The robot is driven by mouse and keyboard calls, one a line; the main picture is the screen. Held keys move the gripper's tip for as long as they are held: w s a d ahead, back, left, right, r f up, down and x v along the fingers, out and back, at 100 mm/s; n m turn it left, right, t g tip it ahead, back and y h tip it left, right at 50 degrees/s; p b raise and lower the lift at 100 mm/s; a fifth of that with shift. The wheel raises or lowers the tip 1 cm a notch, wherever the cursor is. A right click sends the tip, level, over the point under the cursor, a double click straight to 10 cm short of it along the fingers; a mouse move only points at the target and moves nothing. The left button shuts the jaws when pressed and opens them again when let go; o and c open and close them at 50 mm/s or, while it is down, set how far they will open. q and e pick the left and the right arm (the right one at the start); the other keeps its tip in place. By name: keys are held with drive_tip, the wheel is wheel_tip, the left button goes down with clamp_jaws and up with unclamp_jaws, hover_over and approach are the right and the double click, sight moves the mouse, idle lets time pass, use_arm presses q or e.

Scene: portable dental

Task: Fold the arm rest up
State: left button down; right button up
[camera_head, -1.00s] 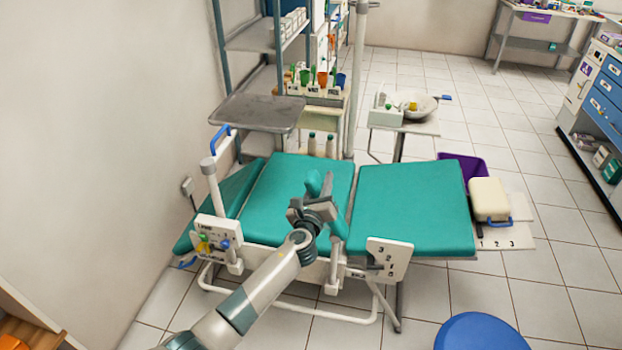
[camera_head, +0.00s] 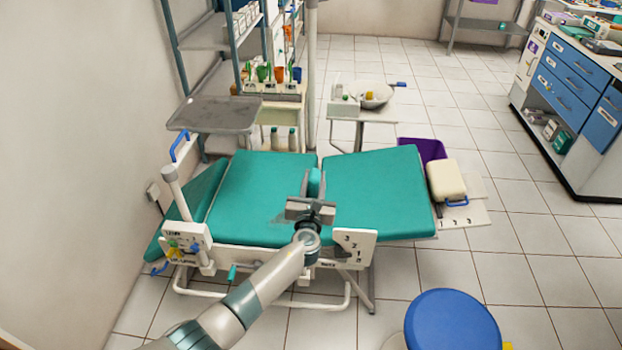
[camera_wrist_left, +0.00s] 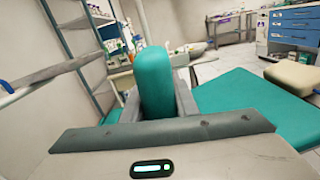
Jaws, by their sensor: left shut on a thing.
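The teal padded arm rest (camera_head: 315,180) is at the near side of the dental chair (camera_head: 262,200), by the gap between its two large teal cushions. My left gripper (camera_head: 314,186) reaches it from the front and is shut on it. In the left wrist view the arm rest (camera_wrist_left: 155,80) stands upright, with its rounded end up, between the grey fingers (camera_wrist_left: 157,105). Its lower end and hinge are hidden by the gripper. My right gripper is not in view.
A numbered white plate (camera_head: 354,247) sits at the chair's near side, right of my arm. A labelled panel (camera_head: 186,243) and a teal handle (camera_head: 232,273) are to the left. A blue stool (camera_head: 452,322) stands front right. A grey tray (camera_head: 215,115) is behind the chair's left part.

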use_arm(q)
drive_tip(key=shift+s+d+f, duration=0.1)
drive_tip(key=c, duration=1.4)
unclamp_jaws()
drive_tip(key=shift+d, duration=0.1)
drive_tip(key=s, duration=1.7)
drive_tip(key=shift+s+a+b, duration=0.15)
drive_tip(key=shift+a+b, duration=0.15)
drive_tip(key=shift+b, duration=0.05)
